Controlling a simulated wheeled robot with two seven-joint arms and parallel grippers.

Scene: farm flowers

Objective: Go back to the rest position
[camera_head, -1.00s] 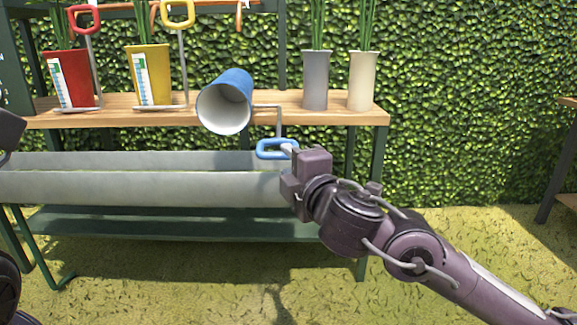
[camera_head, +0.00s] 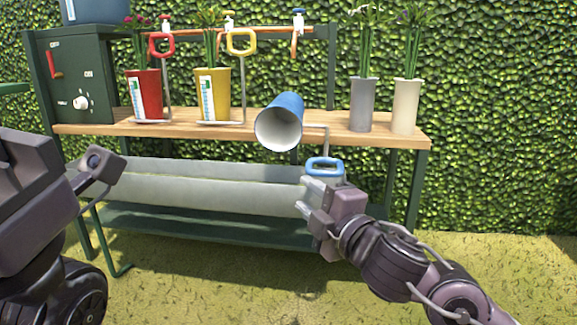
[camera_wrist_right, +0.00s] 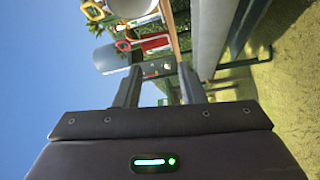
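My right gripper (camera_head: 309,196) is at the centre of the head view, just below a blue handle (camera_head: 325,166). Its two fingers are apart; the right wrist view also shows the spread fingers (camera_wrist_right: 160,88) with nothing held between them. The blue handle joins a metal bracket under a blue bucket (camera_head: 280,120), which lies tilted on its side at the bench edge with its opening toward me. My left arm (camera_head: 40,215) fills the lower left of the head view; its fingertips cannot be made out.
On the wooden bench (camera_head: 250,125) stand a red pot (camera_head: 145,95), a yellow pot (camera_head: 213,95), a grey pot (camera_head: 362,104) and a cream pot (camera_head: 405,107). A grey trough (camera_head: 210,188) runs below its front. A green control box (camera_head: 75,80) stands left. Grass lies free in front.

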